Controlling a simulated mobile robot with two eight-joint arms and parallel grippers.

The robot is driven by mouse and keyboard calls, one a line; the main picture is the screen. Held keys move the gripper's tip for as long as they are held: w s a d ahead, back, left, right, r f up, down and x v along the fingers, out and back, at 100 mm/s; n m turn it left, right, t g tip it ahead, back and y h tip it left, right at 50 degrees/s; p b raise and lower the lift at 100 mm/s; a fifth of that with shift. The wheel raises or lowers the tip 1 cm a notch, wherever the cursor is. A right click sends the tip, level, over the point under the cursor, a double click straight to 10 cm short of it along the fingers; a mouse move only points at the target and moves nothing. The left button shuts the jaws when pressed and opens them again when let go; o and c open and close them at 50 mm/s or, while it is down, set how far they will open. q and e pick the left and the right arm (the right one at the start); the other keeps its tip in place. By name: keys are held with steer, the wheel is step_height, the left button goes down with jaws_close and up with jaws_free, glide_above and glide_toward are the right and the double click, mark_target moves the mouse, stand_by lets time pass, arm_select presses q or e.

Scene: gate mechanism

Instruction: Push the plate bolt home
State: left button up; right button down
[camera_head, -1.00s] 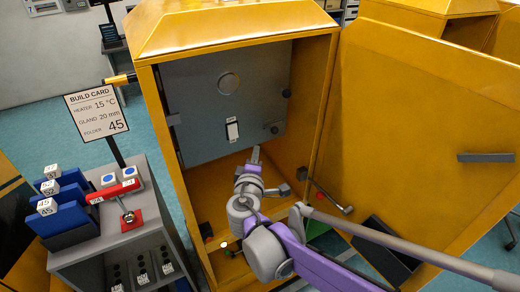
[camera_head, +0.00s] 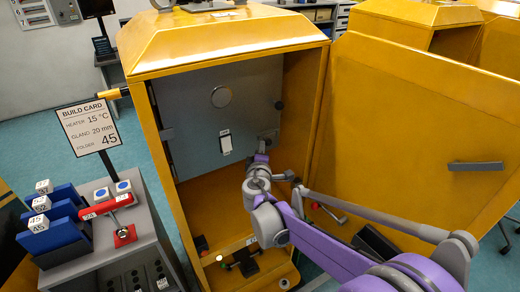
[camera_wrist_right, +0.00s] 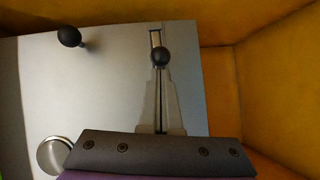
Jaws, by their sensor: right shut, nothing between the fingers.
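The grey plate (camera_head: 200,125) stands upright inside the open yellow cabinet. Its bolt (camera_head: 268,134) sits near the plate's lower right edge. In the right wrist view the bolt shows as a small bar with a round black knob (camera_wrist_right: 160,56). My right gripper (camera_head: 262,151) is inside the cabinet, just below the bolt. Its fingers (camera_wrist_right: 160,80) are shut with nothing between them, and their tips line up with the knob. I cannot tell whether they touch it. My left gripper is not in view.
Another black knob (camera_head: 278,105) is higher on the plate's right edge, near the cabinet's side wall. The open yellow door (camera_head: 400,130) fills the right. A grey stand (camera_head: 70,262) with blue folders and a red lever (camera_head: 106,206) is at left, beside the build card (camera_head: 90,125).

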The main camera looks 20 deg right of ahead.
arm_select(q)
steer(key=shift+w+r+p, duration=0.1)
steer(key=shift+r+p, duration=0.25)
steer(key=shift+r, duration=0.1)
arm_select(e)
steer(key=d, duration=0.4)
steer(key=shift+w, duration=0.3)
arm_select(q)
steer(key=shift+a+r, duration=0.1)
arm_select(e)
steer(key=shift+a+r, duration=0.1)
